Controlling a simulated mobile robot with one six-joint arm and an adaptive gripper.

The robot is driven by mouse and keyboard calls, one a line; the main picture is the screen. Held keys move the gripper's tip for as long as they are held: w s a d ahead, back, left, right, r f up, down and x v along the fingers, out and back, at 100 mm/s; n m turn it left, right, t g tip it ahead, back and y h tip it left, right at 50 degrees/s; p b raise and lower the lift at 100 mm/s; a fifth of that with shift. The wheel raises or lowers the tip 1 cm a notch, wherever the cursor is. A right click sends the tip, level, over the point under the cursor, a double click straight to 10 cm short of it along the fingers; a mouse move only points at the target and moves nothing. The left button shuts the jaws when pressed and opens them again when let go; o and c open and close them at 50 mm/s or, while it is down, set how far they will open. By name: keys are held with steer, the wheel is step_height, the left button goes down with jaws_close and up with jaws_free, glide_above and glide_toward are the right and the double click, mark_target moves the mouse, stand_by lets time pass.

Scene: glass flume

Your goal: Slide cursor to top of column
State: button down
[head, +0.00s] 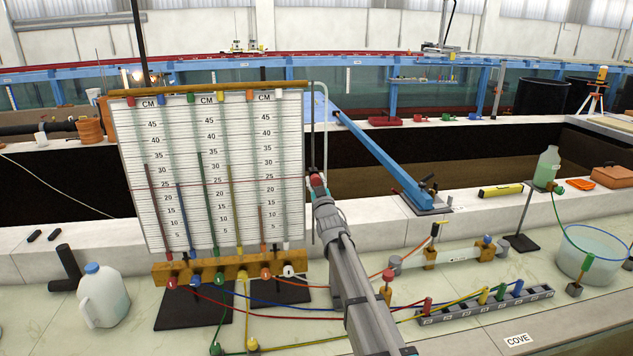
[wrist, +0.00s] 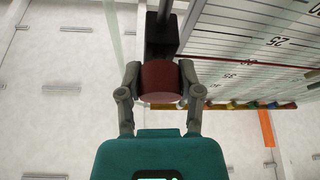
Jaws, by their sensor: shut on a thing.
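The manometer board (head: 140,210) stands upright on the bench, with CM scales and several coloured liquid columns. The cursor's thin red line (head: 185,187) crosses it around mid-height, between about the 25 and 30 marks. Its red knob (head: 317,181) sits at the board's right edge on a dark vertical rod (head: 313,130). My gripper (head: 319,190) reaches up to it from below. In the wrist view my gripper (wrist: 160,85) has a finger on each side of the red knob (wrist: 160,77), shut on it. The dark slider block (wrist: 162,38) shows behind the knob.
A wooden top rail (head: 210,88) caps the board, and a pale bent tube (head: 325,100) runs beside the rod. A blue sloping beam (head: 380,160) stands to the right. Hoses, a jug (head: 103,298) and a port block (head: 485,308) occupy the bench.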

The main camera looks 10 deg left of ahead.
mark_target(316, 175)
step_height(316, 175, up, 11)
steer(key=p, duration=0.9)
steer(key=shift+p, duration=0.35)
steer(key=shift+f, duration=0.1)
steer(key=shift+c, duration=1.3)
jaws_free()
